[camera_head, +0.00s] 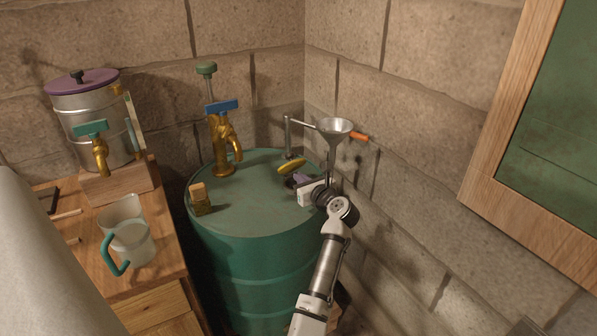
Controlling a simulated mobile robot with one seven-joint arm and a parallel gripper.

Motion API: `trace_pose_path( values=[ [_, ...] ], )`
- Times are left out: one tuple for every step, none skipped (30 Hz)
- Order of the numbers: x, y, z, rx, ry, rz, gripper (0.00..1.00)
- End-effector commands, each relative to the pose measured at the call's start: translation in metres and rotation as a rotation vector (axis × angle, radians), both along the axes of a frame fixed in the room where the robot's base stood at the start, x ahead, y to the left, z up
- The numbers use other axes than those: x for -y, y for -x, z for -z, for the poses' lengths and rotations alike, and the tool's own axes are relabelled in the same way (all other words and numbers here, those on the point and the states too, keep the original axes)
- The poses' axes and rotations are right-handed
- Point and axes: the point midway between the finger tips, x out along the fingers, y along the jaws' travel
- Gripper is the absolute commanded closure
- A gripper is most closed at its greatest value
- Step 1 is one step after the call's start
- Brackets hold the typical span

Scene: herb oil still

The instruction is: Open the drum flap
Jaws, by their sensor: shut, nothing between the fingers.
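The green drum (258,212) stands in the corner of the stone walls. On its top, toward the right back, a small yellow piece (291,167) sits raised at a tilt beside a dark spot. It may be the flap or its handle; I cannot tell which, nor how far the flap is raised. My gripper (297,181) is shut and empty, just in front of the yellow piece and low over the drum top. Whether it touches the piece is unclear. My wrist hides part of the drum's right rim.
A funnel (334,130) hangs above my wrist. The wall is close on the right. The left bench holds a pitcher (132,241) and a metal urn (88,118).

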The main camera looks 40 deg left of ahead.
Motion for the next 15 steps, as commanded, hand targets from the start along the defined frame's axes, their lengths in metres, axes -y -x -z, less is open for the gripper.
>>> trace_pose_path(
  values=[
    [-0.0052,-0.0019,-0.0062,0.0,-0.001,-0.001,1.0],
    [-0.0074,-0.0028,-0.0072,0.0,0.0,-0.001,1.0],
    [-0.0098,-0.004,-0.009,-0.001,0.001,-0.001,1.0],
    [-0.0113,-0.0046,-0.0102,0.0,0.001,0.0,1.0],
    [-0.0125,-0.0051,-0.011,0.001,0.001,0.0,1.0],
    [-0.0136,-0.0055,-0.0116,0.001,0.001,0.0,1.0],
    [-0.0143,-0.0057,-0.0117,-0.001,0.002,0.0,1.0],
    [-0.0147,-0.0059,-0.0118,-0.001,0.002,0.0,1.0],
    [-0.015,-0.006,-0.0119,-0.001,0.002,0.0,1.0],
    [-0.015,-0.006,-0.0117,-0.001,0.002,0.0,1.0],
    [-0.0151,-0.0061,-0.0117,-0.001,0.002,0.0,1.0],
    [-0.015,-0.0061,-0.0116,-0.001,0.002,0.0,1.0],
    [-0.0149,-0.0061,-0.0118,0.0,0.002,0.0,1.0],
    [-0.0149,-0.0061,-0.0118,0.0,0.002,0.0,1.0],
    [-0.0148,-0.006,-0.0119,0.0,0.002,0.0,1.0]
  ],
)
